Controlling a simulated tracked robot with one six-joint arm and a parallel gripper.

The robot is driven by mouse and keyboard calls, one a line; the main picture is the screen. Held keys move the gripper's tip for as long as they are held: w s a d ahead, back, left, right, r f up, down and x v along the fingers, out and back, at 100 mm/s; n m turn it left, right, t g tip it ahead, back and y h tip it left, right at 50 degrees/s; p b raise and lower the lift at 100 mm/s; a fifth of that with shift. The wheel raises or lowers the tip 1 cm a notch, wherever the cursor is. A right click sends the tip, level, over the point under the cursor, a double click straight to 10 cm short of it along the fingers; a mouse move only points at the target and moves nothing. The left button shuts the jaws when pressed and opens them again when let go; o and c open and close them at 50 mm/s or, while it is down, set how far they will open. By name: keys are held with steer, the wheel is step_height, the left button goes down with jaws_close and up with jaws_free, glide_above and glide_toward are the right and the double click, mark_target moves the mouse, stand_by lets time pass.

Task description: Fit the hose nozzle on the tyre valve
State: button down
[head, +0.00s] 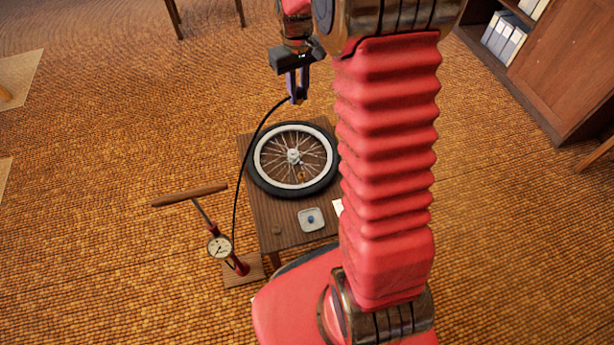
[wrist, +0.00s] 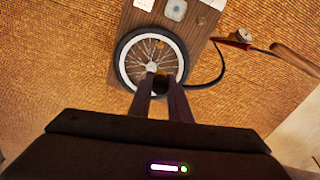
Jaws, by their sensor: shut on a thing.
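My gripper (head: 299,97) is shut on the hose nozzle, above the far end of the low wooden table (head: 307,233). In the wrist view the nozzle (wrist: 161,84) is a small dark piece between the fingertips. The black hose (head: 238,190) arcs from the gripper down to the red pump. The wheel (head: 260,179) lies flat on the table, with a black tyre, pale rim and spokes. It also shows in the wrist view (wrist: 124,75), below and beyond the fingers. A small orange-brown piece shows among its spokes; I cannot make out the valve clearly.
The floor pump (head: 240,267), with a round gauge (head: 220,247) and wooden handle (head: 190,195), stands left of the table. A small pale dish (head: 305,225) with a blue piece sits on the table's near part. A bookshelf (head: 565,75) stands at upper right.

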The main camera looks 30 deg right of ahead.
steer(key=shift+w+f, duration=0.1)
steer(key=shift+f, duration=17.35)
steer(key=shift+f, duration=0.65)
